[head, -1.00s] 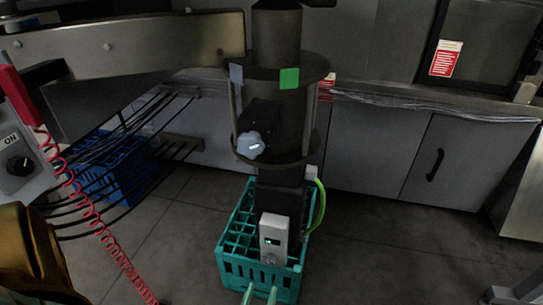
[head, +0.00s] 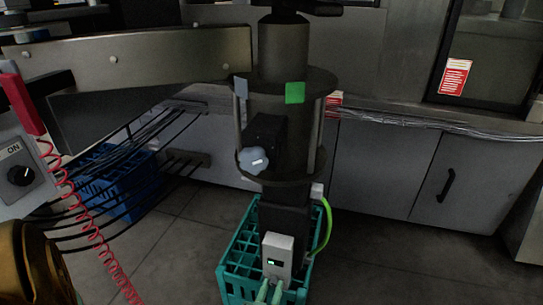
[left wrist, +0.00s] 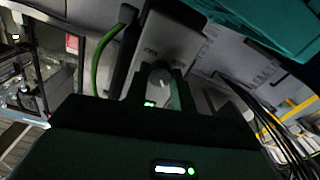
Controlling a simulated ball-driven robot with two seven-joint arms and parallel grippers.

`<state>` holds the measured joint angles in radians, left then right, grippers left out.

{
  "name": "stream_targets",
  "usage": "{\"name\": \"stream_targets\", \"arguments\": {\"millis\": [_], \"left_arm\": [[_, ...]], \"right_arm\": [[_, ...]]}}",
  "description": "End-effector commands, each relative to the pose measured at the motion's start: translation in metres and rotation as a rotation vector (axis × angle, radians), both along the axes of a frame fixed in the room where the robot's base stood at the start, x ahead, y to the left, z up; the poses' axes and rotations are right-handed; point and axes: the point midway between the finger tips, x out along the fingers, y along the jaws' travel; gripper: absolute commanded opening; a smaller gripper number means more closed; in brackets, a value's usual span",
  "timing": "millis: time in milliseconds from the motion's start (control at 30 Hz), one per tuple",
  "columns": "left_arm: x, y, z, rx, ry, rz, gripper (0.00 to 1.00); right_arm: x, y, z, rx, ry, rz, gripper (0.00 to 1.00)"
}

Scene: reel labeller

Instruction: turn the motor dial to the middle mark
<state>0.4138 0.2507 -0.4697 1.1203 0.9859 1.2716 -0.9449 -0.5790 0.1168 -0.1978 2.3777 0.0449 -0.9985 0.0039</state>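The motor box (head: 278,252) is a light grey case with a small green-lit display, low on the dark column. My left gripper (head: 270,287) comes up to its front face from below, with two pale green fingers. The grey round motor dial (left wrist: 159,76) sits between the dark fingers in the left wrist view and fills the gap between them. In the head view the fingers hide most of the dial. Its pointer looks roughly upright in the wrist view, but the marks around it are too dark to read. My right gripper is out of view.
A teal crate (head: 232,279) surrounds the column's foot, close to my left gripper. A green cable (head: 327,228) loops at the box's right. A pale lobed knob (head: 253,160) sits higher up. A switch box (head: 22,170) and coiled red cord (head: 84,228) are at left.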

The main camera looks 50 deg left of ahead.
Motion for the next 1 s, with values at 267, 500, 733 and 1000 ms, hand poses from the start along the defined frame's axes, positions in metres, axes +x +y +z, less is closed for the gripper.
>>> {"name": "stream_targets", "arguments": {"millis": [267,500,733,1000], "left_arm": [[-0.001,-0.001,0.000,0.023,0.016,0.000,0.02],[-0.001,-0.001,0.002,0.128,0.082,0.000,0.02],[-0.001,-0.001,0.001,0.290,0.183,0.000,0.02],[-0.001,-0.002,0.000,0.477,0.298,-0.001,0.02]], "right_arm": [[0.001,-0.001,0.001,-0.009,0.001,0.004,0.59],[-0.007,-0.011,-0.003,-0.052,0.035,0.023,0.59],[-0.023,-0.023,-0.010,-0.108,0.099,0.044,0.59],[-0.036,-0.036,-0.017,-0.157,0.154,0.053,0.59]]}}
